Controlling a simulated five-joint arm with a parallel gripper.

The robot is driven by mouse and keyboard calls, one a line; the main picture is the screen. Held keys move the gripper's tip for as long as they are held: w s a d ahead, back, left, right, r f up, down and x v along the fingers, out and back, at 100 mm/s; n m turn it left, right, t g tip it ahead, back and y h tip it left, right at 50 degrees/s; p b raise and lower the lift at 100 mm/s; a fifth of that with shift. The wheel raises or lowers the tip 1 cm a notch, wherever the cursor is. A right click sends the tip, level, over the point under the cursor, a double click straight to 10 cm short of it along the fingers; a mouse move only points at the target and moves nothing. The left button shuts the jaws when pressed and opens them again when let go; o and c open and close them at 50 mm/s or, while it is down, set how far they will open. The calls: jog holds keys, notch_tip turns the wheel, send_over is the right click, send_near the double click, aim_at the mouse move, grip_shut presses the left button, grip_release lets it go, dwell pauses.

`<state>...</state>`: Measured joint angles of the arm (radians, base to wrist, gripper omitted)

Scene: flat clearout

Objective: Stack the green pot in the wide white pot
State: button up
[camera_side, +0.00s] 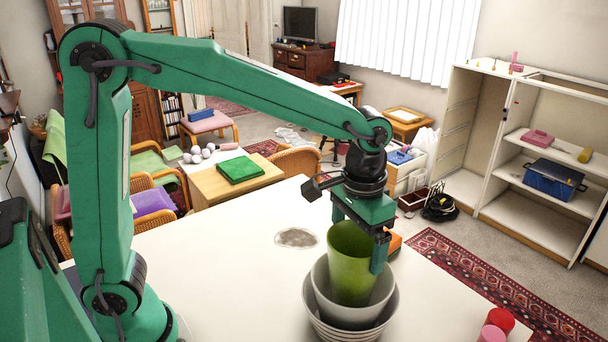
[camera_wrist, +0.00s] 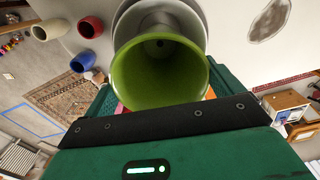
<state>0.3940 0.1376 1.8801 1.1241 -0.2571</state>
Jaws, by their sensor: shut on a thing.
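The green pot (camera_side: 350,270) is upright, its lower part down inside the rim of the wide white pot (camera_side: 325,290). A ribbed pale bowl (camera_side: 325,326) shows beneath and around the white pot. My gripper (camera_side: 359,235) is shut on the green pot near its top, one finger on each side. In the wrist view I look into the open mouth of the green pot (camera_wrist: 160,80), with the pale rim of the white pot (camera_wrist: 127,22) behind it. I cannot tell whether the green pot's base touches the white pot's floor.
Red (camera_side: 501,319) and pink (camera_side: 491,334) cups stand at the table's right front. The wrist view shows red (camera_wrist: 90,27), blue (camera_wrist: 82,60) and cream (camera_wrist: 47,31) cups at left. A grey round patch (camera_side: 296,238) lies on the white table (camera_side: 220,255), which is clear on the left.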

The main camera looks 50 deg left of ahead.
jog(key=shift+f, duration=3.4)
jog(key=o, duration=1.5)
notch_tip(320, 180, up, 13)
jog(key=shift+f, duration=0.2)
